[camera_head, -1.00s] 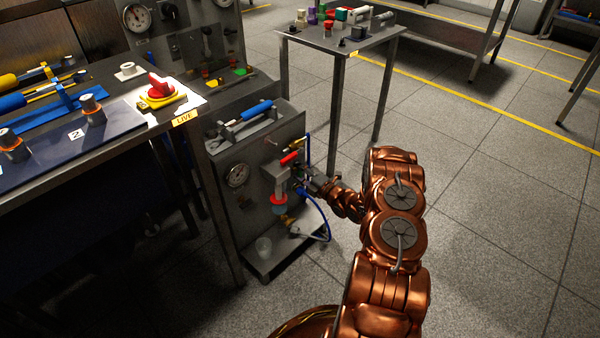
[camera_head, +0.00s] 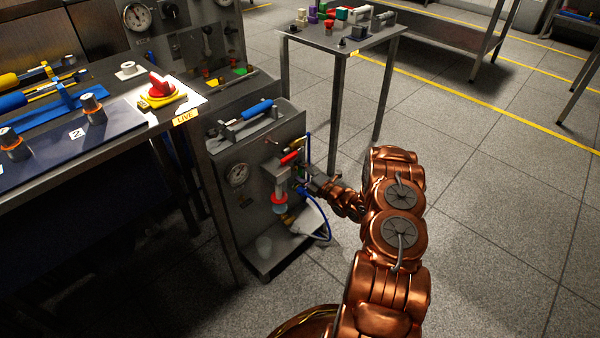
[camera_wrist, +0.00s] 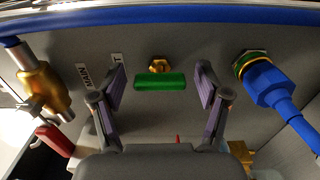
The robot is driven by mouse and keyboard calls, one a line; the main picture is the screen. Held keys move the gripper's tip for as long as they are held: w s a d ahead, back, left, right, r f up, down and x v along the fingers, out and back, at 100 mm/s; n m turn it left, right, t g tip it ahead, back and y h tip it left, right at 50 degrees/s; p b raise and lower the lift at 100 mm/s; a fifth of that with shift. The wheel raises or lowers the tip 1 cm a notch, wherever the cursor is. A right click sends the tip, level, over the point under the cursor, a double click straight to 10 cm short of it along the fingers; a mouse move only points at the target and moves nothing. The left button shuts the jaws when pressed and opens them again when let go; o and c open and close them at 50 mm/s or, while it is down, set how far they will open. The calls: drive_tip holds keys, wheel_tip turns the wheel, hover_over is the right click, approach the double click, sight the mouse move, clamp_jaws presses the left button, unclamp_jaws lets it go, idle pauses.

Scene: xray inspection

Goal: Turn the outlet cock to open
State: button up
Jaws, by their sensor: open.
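In the wrist view a small cock with a green bar handle (camera_wrist: 160,81) sits on a brass stem against the grey panel (camera_wrist: 215,128). The bar lies level across the picture; I take it for the outlet cock, but its label is partly hidden. My gripper (camera_wrist: 160,70) is open, one finger on each side of the green bar, with a gap at both ends. In the head view my gripper (camera_head: 308,183) is at the right side of the grey cabinet (camera_head: 248,225), and the cock is too small to make out clearly.
A brass valve with a red lever (camera_wrist: 54,140) is at left in the wrist view, and a blue hose fitting (camera_wrist: 270,85) at right. A blue tube (camera_wrist: 160,16) crosses above. The side table (camera_head: 345,45) stands behind; floor to the right is clear.

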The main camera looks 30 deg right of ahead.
drive_tip(key=v, duration=1.2)
drive_tip(key=shift+r, duration=0.1)
idle(0.4)
